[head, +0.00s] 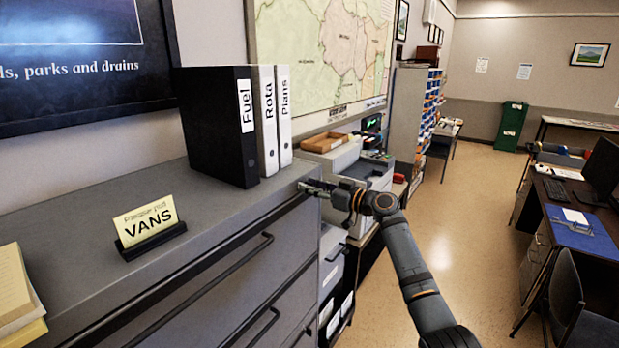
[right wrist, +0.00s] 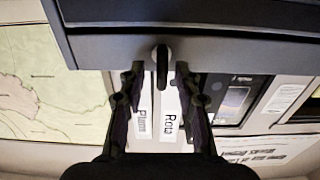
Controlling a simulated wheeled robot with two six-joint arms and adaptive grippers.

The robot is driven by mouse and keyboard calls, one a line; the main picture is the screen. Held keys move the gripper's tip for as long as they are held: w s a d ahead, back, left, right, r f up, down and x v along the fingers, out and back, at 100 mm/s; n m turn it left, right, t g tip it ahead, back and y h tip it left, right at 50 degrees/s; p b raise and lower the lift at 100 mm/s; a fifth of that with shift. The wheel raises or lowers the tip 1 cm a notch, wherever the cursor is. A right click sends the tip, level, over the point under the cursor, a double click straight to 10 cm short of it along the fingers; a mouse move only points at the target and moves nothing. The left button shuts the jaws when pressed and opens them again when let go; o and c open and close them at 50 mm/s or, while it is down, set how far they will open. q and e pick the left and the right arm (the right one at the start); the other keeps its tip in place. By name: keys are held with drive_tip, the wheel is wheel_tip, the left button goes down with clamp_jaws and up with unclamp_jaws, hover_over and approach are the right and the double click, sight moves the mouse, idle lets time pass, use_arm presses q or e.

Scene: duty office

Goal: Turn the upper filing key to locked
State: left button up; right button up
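The grey filing cabinet (head: 215,262) fills the left and front of the head view, with long dark bar handles on its drawers. My right gripper (head: 305,187) is at the cabinet's upper front, near its far right corner. In the right wrist view a dark, rounded key (right wrist: 162,65) stands out from the cabinet face (right wrist: 215,48). The two fingertips of my right gripper (right wrist: 159,75) are open on either side of it, with gaps showing. I cannot read the key's lock position. The key is not distinguishable in the head view. My left gripper is not in view.
Black and white binders (head: 218,125) stand on the cabinet top near the right gripper. A VANS sign (head: 148,222) and yellow papers (head: 18,290) are also there. Beyond the cabinet are a grey machine (head: 335,160) and a wooden tray (head: 322,142).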

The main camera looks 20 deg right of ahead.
drive_tip(key=shift+w+a, duration=0.35)
drive_tip(key=shift+a, duration=0.1)
drive_tip(key=shift+d, duration=0.1)
drive_tip(key=shift+c, duration=0.4)
drive_tip(key=shift+c, duration=1.3)
clamp_jaws()
drive_tip(key=shift+f, duration=0.1)
